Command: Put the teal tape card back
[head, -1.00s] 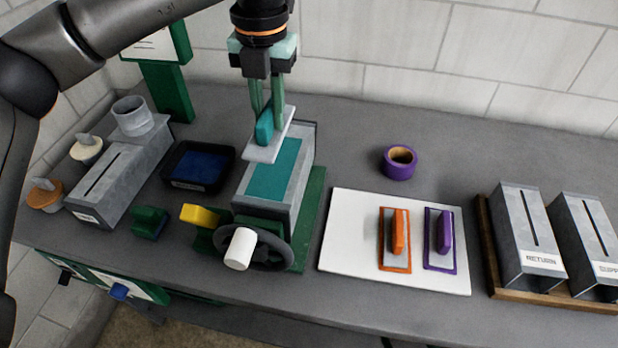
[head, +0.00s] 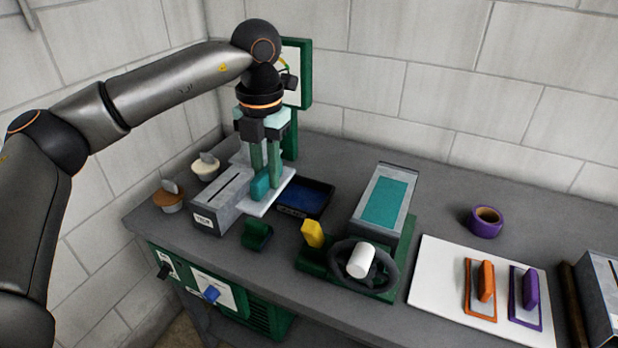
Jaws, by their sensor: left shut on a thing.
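The teal tape card (head: 260,187) is a pale flat plate with an upright teal grip. My left gripper (head: 266,178) is shut on that grip, with the fingers pointing down. The plate hangs between the grey slotted box (head: 222,205) at left and the black tray with a blue inside (head: 318,196) at right, covering part of both. I cannot tell its exact height over them. My right gripper is not in view.
A green crank machine with a teal top panel (head: 385,205) and a handwheel (head: 372,282) stands mid-bench. A white board (head: 440,290) carries an orange card (head: 481,290) and a purple card (head: 525,297). Purple tape (head: 485,222) lies behind. A green block (head: 256,235) sits near the box.

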